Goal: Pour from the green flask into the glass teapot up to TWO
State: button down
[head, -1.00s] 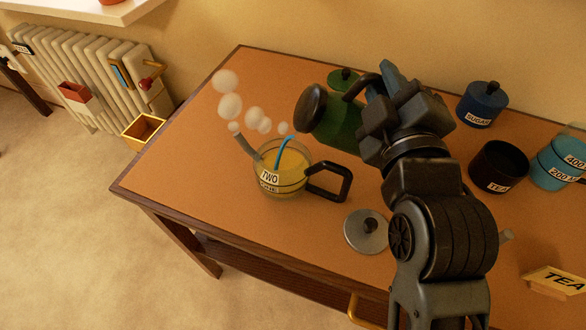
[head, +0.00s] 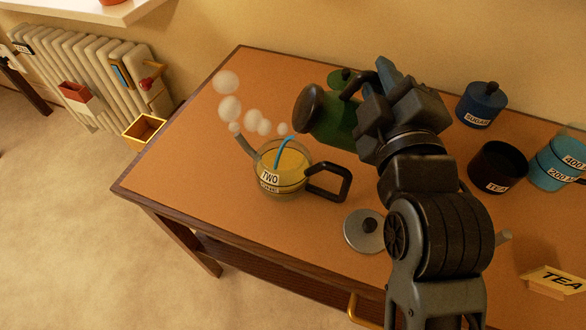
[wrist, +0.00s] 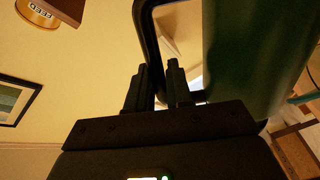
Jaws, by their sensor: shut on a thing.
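The green flask (head: 335,116) is tilted steeply to the left, its dark round end (head: 308,108) above and right of the glass teapot. My gripper (head: 372,100) is shut on the flask's dark handle; in the wrist view the handle (wrist: 147,40) passes by the fingers, with the green body to the right. The glass teapot (head: 283,186) stands upright on the desk, its spout to the left and black handle to the right. Yellowish liquid is inside, with TWO and ONE labels on the front. The exact level against TWO is unclear.
A grey lid (head: 366,231) lies right of the teapot. A green lidded thing (head: 343,79) stands behind the flask. Pale puffs hang above the spout. The desk's left side is clear.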

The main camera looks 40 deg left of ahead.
jog(key=shift+s+a+r+n+p, duration=0.55)
jog(key=shift+a+r+n+p, duration=0.15)
jog(key=shift+r+n, duration=0.2)
dwell(2.4)
jog(key=shift+w+d+f+m, duration=0.25)
jog(key=shift+d+f+m, duration=0.05)
jog(key=shift+m, duration=0.1)
dwell(0.6)
dwell(0.4)
jog(key=f+m, duration=0.1)
jog(key=w+d+f+b, duration=0.1)
jog(key=f+m+b, duration=0.1)
jog(key=shift+w+d+f+m, duration=0.15)
jog(key=shift+d+m, duration=0.15)
jog(key=shift+d, duration=0.1)
jog(key=shift+w+d+f+m+b, duration=0.15)
jog(key=shift+d+f+m+b, duration=0.05)
jog(key=shift+m+b, duration=0.15)
jog(key=shift+r, duration=0.1)
